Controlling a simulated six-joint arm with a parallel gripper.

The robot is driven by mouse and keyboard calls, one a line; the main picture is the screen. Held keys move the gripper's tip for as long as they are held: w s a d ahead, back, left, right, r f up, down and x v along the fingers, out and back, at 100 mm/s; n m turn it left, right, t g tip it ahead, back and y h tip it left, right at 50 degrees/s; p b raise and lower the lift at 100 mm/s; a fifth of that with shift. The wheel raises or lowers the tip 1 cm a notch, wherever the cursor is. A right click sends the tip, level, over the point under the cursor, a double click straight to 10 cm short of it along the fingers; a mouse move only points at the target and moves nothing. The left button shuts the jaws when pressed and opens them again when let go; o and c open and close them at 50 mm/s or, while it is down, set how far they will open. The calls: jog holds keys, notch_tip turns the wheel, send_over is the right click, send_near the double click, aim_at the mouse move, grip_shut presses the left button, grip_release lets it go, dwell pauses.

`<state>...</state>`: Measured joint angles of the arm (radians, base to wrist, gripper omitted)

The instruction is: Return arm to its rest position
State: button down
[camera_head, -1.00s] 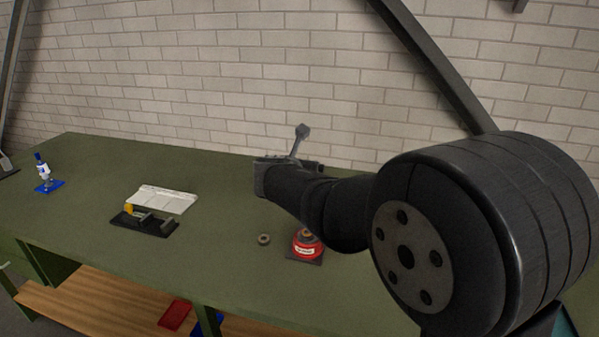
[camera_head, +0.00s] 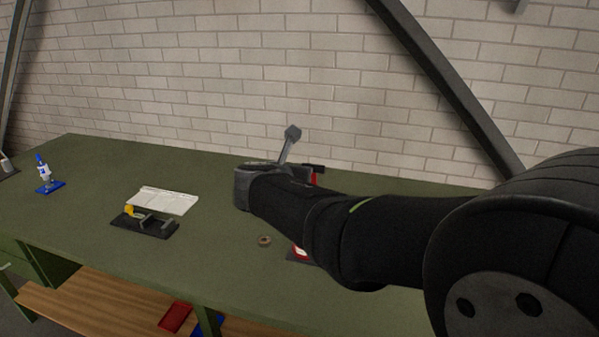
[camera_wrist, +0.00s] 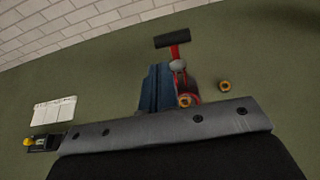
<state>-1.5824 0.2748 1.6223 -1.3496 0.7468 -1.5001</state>
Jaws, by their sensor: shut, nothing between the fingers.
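My arm reaches in from the right in the head view, over the green bench (camera_head: 130,165). Its grey end piece, my gripper (camera_head: 245,187), is above the bench, and its fingertips are hard to make out there. In the wrist view the blue-grey fingers of my gripper (camera_wrist: 157,90) stick out past a grey bolted plate. They look shut with nothing held between them. A red device with a black crossbar handle (camera_wrist: 172,42) shows close beside the fingers; I cannot tell whether they touch.
A small ring (camera_head: 264,240) lies on the bench. A black fixture (camera_head: 150,225) with a yellow part, a white tray (camera_head: 165,200) and a blue-based bottle (camera_head: 46,178) stand left. The brick wall (camera_head: 250,80) is behind.

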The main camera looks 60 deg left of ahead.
jog(key=s+d+r, duration=0.1)
jog(key=r, duration=0.1)
jog(key=s+d+r, duration=0.1)
jog(key=s+d, duration=0.1)
jog(key=shift+r, duration=0.4)
jog(key=f+x, duration=0.1)
jog(key=x, duration=1.2)
jog(key=shift+s+d+f, duration=0.25)
jog(key=shift+s+f, duration=0.05)
